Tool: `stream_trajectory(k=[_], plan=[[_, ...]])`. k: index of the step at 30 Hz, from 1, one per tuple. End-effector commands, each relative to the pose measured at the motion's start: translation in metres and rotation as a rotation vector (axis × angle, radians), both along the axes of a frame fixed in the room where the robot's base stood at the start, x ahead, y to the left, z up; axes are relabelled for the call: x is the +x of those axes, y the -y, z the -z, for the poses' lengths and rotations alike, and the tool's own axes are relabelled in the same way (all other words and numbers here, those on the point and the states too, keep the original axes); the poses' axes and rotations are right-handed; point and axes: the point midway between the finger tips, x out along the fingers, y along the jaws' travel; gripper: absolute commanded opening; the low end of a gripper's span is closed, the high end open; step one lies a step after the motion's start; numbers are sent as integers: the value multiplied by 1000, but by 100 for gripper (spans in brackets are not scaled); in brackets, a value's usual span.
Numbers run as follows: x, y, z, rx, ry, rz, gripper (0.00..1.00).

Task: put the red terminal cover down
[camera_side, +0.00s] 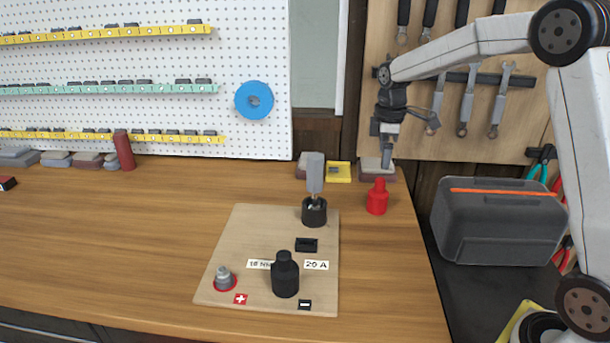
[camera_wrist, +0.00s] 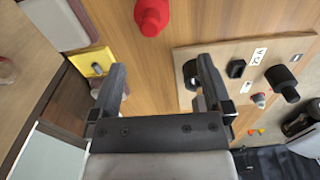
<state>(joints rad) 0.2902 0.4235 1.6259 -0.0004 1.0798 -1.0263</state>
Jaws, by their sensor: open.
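The red terminal cover (camera_side: 377,198) stands upright on the wooden table, to the right of the beige terminal board (camera_side: 240,240). It also shows at the top of the wrist view (camera_wrist: 152,15), beyond the fingers. My gripper (camera_side: 387,158) is above the table behind the cover and apart from it. In the wrist view its fingers (camera_wrist: 161,75) are spread with nothing between them. The metal plus terminal (camera_side: 223,277) on the board is bare, with a red ring at its base. A black cover (camera_side: 285,275) stands by the minus mark.
A grey lever (camera_side: 315,172) in a black round base rises from the board's back edge. A yellow piece (camera_side: 339,171) and grey blocks lie along the table's back. A dark red cylinder (camera_side: 123,150) stands at the back left. A grey toolbox (camera_side: 500,220) is right of the table.

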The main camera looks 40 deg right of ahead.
Motion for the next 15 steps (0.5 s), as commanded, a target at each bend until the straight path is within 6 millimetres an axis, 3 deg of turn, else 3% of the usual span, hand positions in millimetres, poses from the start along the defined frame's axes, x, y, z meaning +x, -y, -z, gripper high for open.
stream_trajectory(k=[8,15], plan=[[-31,-42,23,-4,51,169,100],[-74,-83,49,12,112,367,100]])
